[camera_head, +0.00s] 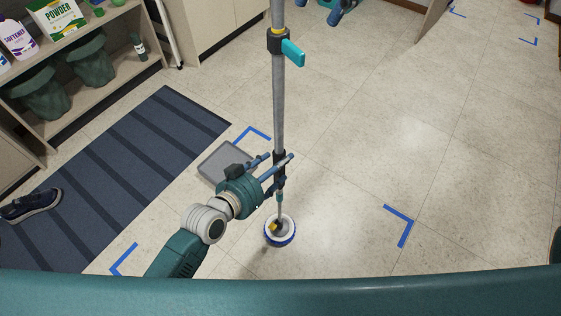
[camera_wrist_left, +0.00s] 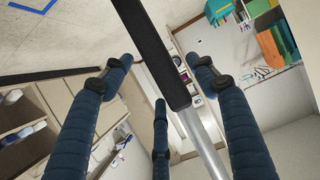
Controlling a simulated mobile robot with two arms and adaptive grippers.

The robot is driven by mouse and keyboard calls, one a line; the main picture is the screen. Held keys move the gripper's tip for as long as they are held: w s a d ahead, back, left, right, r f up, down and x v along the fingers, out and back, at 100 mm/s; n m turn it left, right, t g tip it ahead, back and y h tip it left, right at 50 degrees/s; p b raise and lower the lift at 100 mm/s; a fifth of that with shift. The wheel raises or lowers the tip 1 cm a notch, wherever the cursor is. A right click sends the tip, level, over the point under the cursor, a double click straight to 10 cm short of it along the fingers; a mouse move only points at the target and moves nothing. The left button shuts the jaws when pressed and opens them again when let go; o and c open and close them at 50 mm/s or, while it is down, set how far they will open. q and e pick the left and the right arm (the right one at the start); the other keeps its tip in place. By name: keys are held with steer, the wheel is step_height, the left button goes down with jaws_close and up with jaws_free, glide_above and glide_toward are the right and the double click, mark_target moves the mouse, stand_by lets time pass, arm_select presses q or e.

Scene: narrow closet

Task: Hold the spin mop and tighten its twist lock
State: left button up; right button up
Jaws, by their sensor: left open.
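The spin mop (camera_head: 278,105) stands upright, a grey metal pole with a round blue-and-white head (camera_head: 280,231) on the floor. High on the pole is a dark collar with a teal lever (camera_head: 292,52), which looks like the twist lock. A black grip sleeve (camera_head: 279,160) sits lower on the pole. My left gripper (camera_head: 281,168) is open, its blue fingers beside and around this sleeve. In the left wrist view, the sleeve (camera_wrist_left: 153,52) and bare pole (camera_wrist_left: 204,148) pass between the spread fingers (camera_wrist_left: 160,95); contact is unclear. My right gripper is not in view.
A grey flat plate (camera_head: 222,163) lies on the floor behind my left gripper. A dark striped mat (camera_head: 130,175) and a shoe (camera_head: 30,205) lie at left, below shelves with bins (camera_head: 92,62) and bottles. Blue tape corners (camera_head: 400,225) mark the floor. Right floor is clear.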

arm_select(q)
steer(key=shift+x, duration=1.3)
steer(key=shift+c, duration=0.5)
